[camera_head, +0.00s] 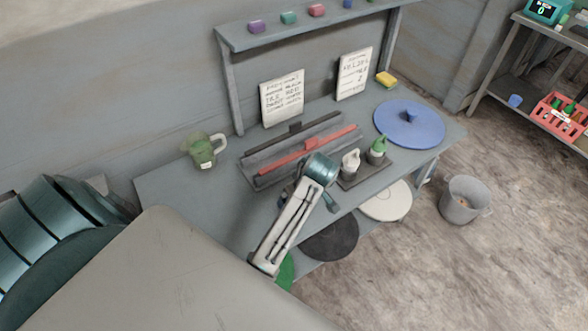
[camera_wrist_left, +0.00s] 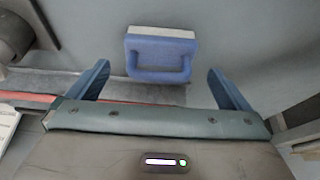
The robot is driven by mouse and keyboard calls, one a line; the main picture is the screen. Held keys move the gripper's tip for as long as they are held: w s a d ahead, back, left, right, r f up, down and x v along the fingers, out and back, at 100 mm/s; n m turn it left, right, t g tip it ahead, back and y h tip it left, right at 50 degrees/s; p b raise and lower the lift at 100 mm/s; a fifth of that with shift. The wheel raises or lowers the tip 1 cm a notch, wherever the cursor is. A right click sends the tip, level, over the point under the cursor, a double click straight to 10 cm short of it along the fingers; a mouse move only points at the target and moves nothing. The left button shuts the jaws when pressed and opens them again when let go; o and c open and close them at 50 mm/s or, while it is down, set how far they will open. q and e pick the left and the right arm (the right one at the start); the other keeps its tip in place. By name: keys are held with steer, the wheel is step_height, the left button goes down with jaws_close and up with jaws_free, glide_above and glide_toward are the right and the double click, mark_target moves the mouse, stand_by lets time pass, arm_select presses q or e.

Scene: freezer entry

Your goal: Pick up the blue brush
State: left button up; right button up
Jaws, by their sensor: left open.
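The blue brush (camera_wrist_left: 158,58) shows in the left wrist view as a blue block with a loop handle and a pale strip along its top edge. It lies on the grey table, ahead of and between the two spread fingers of my left gripper (camera_wrist_left: 160,84). The fingers are apart and hold nothing. In the head view my left gripper (camera_head: 309,196) is over the front part of the table, and my arm hides the brush there. My right gripper is not in view.
On the table (camera_head: 180,190) are a rack with a red bar (camera_head: 290,152), a green jug (camera_head: 203,150), a tray with two small bottles (camera_head: 350,162), a blue round lid (camera_head: 410,122) and a yellow block (camera_head: 386,79). A bucket (camera_head: 464,199) stands on the floor at right.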

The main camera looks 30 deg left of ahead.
arm_select(q)
steer(key=shift+a+f, duration=0.1)
steer(key=shift+f, duration=0.15)
steer(key=shift+a+f+p, duration=0.1)
steer(key=shift+f+p, duration=0.2)
steer(key=p+x, duration=0.2)
steer(key=x, duration=0.2)
steer(key=shift+w+f, duration=0.1)
steer(key=shift+f, duration=0.35)
steer(key=shift+c, duration=1.1)
steer(key=c, duration=0.6)
steer(key=shift+c, duration=0.2)
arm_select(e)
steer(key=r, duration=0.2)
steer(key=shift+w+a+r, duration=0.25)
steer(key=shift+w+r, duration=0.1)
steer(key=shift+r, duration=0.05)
